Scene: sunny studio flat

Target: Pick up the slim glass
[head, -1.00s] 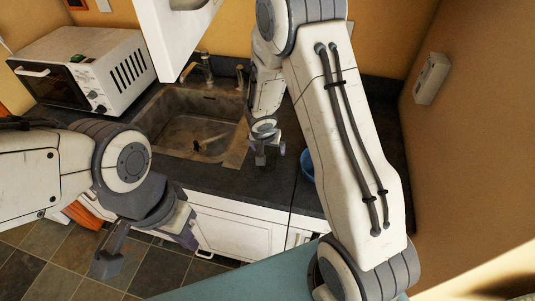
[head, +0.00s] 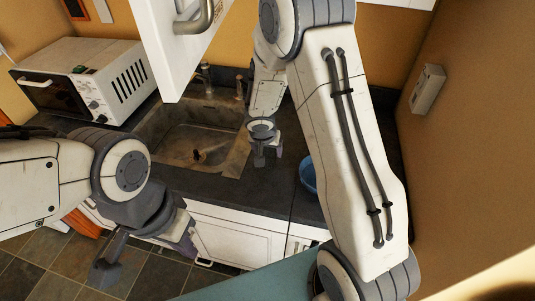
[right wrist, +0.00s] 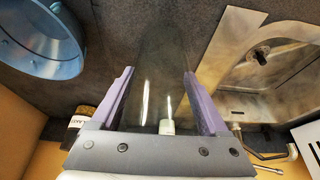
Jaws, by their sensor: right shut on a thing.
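The slim glass (right wrist: 163,75) is a clear, hard-to-see shape between the purple fingers in the right wrist view. My right gripper (right wrist: 158,100) is shut on it, with a finger on each side. In the head view my right gripper (head: 264,158) hangs over the dark counter between the sink and the blue bowl. The glass cannot be made out there, and I cannot tell whether it touches the counter. My left gripper (head: 146,258) is open and empty, low in front of the cabinets.
A blue bowl (right wrist: 40,38) is on the counter, partly behind my right arm in the head view (head: 308,174). The sink (head: 190,140) is left of my right gripper. A white microwave (head: 85,78) stands further left. A white cabinet door (head: 165,45) juts in above.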

